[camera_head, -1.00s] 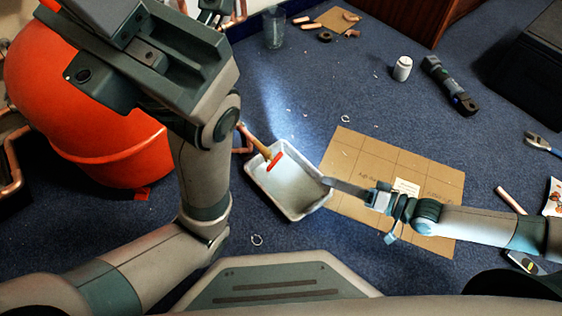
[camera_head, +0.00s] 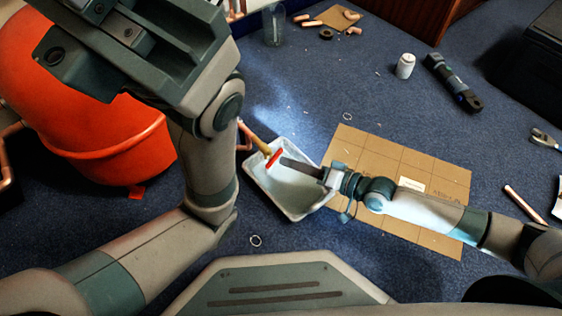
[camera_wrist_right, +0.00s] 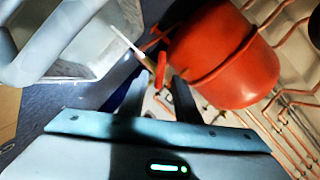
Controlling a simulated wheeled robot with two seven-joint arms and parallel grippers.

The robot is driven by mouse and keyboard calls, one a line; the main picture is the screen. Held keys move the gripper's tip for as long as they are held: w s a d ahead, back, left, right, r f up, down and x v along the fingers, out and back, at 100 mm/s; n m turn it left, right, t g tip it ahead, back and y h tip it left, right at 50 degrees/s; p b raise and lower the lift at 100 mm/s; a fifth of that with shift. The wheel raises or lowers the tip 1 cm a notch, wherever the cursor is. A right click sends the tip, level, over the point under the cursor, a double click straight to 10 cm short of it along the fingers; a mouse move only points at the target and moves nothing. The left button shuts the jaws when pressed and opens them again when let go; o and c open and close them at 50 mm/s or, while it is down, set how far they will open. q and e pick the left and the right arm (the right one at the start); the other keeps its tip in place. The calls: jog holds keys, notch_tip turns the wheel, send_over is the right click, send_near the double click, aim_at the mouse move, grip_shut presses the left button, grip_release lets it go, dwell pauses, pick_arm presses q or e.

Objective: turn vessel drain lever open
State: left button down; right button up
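The vessel is a large orange-red tank (camera_head: 85,100) at the left of the head view; it also shows in the right wrist view (camera_wrist_right: 225,55). A drain fitting with a brass body (camera_head: 255,138) sticks out from it over a pale tray (camera_head: 290,195). Its lever is red (camera_head: 274,158) and also shows in the right wrist view (camera_wrist_right: 161,68). My right gripper (camera_head: 288,163) is close to the lever's right end. In the wrist view its two fingers (camera_wrist_right: 158,92) are apart, with the lever just ahead between them; contact is unclear.
My left arm covers part of the tank. Cardboard (camera_head: 400,180) lies right of the tray. A white bottle (camera_head: 405,66), a dark tool (camera_head: 453,82) and a clear cup (camera_head: 273,27) stand or lie farther back. Copper pipes (camera_wrist_right: 285,100) run beyond the tank.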

aim_at(274, 158)
jog(key=shift+b+x, duration=0.6)
jog(key=shift+x, duration=1.65)
jog(key=shift+c, duration=0.5)
grip_shut()
